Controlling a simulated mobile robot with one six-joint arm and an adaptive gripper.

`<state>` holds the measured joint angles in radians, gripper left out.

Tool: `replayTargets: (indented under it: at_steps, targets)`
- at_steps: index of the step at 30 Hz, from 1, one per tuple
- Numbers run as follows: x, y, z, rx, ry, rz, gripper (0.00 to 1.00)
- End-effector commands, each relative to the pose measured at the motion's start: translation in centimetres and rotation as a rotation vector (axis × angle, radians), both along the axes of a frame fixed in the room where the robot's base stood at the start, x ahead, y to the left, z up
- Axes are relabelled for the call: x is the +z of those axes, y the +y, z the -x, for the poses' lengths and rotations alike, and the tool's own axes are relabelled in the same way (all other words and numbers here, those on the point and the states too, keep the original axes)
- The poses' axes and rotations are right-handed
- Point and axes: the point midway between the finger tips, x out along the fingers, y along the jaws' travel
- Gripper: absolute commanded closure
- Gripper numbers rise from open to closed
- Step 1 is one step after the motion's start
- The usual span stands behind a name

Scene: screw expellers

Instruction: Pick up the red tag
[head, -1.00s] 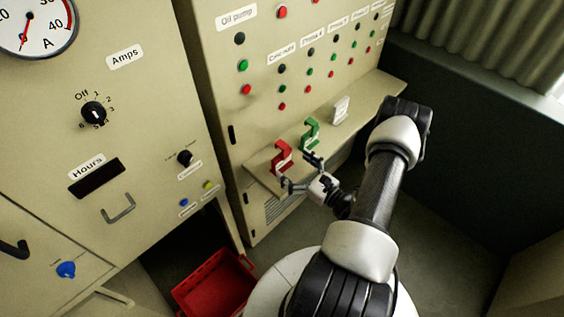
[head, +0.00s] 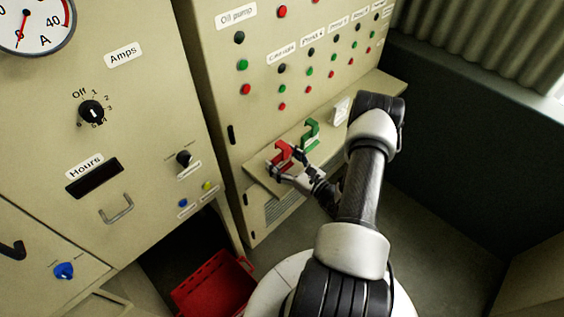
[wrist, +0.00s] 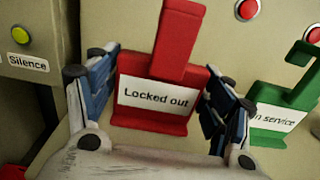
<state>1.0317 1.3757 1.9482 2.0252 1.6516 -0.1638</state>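The red tag (head: 283,151) stands upright on a narrow ledge at the front of the beige panel. In the wrist view, the red tag (wrist: 182,50) carries a white label reading "Locked out". My gripper (head: 287,165) is at the tag, with its fingers spread. In the wrist view, one finger of my gripper (wrist: 160,90) is to the left of the tag and the other to the right. Both fingers are very close to the tag's sides; whether they touch is unclear. The tag still stands on the ledge.
A green tag (head: 310,134) with an "in service" label stands just right of the red one, close to my right finger. A white tag (head: 340,110) is farther along the ledge (head: 378,90). A red crate (head: 214,287) is on the floor below.

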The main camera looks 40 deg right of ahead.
Motion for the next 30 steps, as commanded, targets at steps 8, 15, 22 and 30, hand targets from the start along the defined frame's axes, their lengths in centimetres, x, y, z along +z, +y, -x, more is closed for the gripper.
replayTargets:
  at_steps: [8, 15, 22, 30]
  targets:
    - [0.0, 0.0, 0.0, 0.000, 0.000, 0.000, 0.48]
    - [0.0, 0.0, 0.0, 0.000, 0.000, 0.000, 0.56]
    - [0.6, 0.0, 0.0, 0.000, -0.001, 0.001, 0.56]
    - [4.8, -0.1, 0.0, 0.000, -0.002, 0.002, 0.56]
